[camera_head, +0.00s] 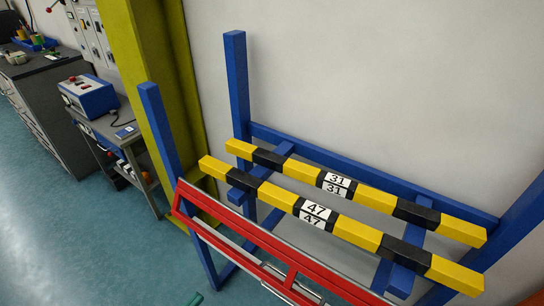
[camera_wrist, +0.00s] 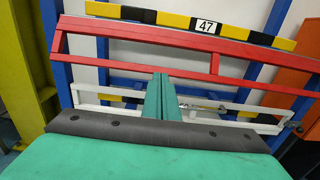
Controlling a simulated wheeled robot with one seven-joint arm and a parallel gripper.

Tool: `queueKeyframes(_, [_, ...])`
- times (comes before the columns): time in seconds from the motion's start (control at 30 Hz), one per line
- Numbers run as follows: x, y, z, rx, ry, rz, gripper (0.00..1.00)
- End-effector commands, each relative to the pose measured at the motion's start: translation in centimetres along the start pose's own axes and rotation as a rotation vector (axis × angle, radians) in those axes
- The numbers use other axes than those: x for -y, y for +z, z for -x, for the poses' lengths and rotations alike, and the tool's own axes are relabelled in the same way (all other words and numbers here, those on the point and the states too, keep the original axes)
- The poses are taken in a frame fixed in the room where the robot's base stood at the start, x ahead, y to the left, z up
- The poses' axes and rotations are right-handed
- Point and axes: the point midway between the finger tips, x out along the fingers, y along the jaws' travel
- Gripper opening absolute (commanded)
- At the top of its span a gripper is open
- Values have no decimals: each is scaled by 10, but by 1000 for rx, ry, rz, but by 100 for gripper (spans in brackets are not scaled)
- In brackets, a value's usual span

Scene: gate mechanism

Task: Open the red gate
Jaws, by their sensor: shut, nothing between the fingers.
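The red gate (camera_head: 296,258) is a long red barred frame at the lower middle of the head view, slanting down to the right in front of the blue frame. In the wrist view the red gate (camera_wrist: 180,42) spans the upper part, with its long bars tilted slightly down to the right. My gripper (camera_wrist: 160,78) has green fingers pressed together, with nothing between them. Its tips appear in front of the white lower frame (camera_wrist: 105,98) and below the gate's lower red bar. I cannot tell whether they touch anything. The gate's lower right end is cut off in the head view.
Yellow-and-black beams marked 31 (camera_head: 338,181) and 47 (camera_head: 316,211) lie across the blue frame (camera_head: 238,80) behind the gate. A yellow column (camera_head: 150,70) and a grey workbench (camera_head: 125,135) stand left. An orange panel (camera_wrist: 293,70) is at right. The left floor is clear.

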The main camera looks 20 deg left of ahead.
Motion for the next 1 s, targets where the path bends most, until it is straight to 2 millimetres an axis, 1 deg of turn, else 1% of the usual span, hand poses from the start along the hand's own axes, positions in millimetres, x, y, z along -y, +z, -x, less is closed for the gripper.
queueKeyframes(0.07, [1, -3, -2, -7, 2, -4, 0])
queueKeyframes(0.17, [7, -18, -11, -47, 16, -32, 0])
queueKeyframes(0.27, [20, -48, -27, -137, 41, -106, 0])
queueKeyframes(0.3, [27, -63, -34, -183, 50, -152, 0])
queueKeyframes(0.4, [47, -102, -46, -314, 61, -303, 0])
queueKeyframes(0.5, [70, -135, -49, -440, 48, -482, 0])
queueKeyframes(0.6, [93, -160, -47, -553, 12, -688, 0])
queueKeyframes(0.7, [116, -176, -39, -648, -40, -916, 0])
queueKeyframes(0.77, [129, -181, -34, -694, -78, -1062, 0])
queueKeyframes(0.8, [138, -182, -30, -719, -107, -1164, 0])
queueKeyframes(0.87, [150, -182, -24, -749, -150, -1320, 0])
queueKeyframes(0.9, [159, -180, -21, -763, -181, -1427, 0])
queueKeyframes(0.97, [172, -174, -16, -774, -227, -1591, 0])
queueKeyframes(1.0, [181, -168, -12, -776, -257, -1703, 0])
